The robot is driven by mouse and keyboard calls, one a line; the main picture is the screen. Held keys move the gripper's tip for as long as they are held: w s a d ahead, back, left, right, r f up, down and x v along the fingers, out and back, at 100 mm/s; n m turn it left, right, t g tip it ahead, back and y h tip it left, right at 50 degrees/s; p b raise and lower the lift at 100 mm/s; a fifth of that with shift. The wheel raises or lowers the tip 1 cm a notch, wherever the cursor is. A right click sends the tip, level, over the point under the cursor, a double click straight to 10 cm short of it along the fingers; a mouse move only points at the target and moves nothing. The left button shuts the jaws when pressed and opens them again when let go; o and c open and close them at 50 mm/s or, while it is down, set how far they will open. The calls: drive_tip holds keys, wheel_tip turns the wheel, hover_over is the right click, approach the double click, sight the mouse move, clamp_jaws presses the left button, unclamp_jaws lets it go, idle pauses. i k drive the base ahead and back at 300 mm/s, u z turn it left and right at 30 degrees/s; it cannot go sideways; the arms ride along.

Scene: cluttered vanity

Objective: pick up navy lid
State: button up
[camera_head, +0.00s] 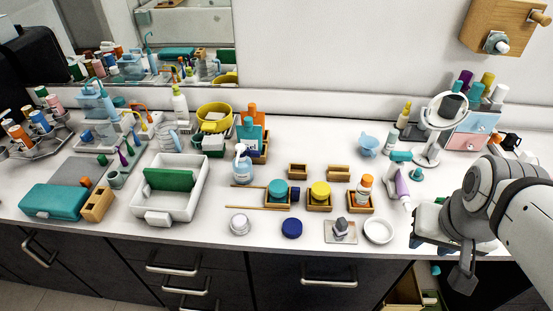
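The navy lid (291,228), a small round dark blue disc, lies on the white counter near its front edge. It sits between a clear round jar (240,223) on its left and a grey stone-like piece on a small tray (341,232) on its right. Nothing covers it. My gripper (442,256) is at the right, over the counter's front edge, well apart from the lid. Its fingers are partly hidden by the wrist, and I cannot tell whether they are open or shut.
Behind the lid stand small wooden trays holding a teal jar (278,190), a yellow jar (320,190) and an orange-capped bottle (364,187). A white bin (158,217) is at left.

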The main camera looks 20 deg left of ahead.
sight(292, 227)
drive_tip(key=u, duration=1.25)
drive_tip(key=k, duration=0.9)
drive_tip(key=u, duration=0.2)
drive_tip(key=i, duration=1)
drive_tip(key=u, duration=0.05)
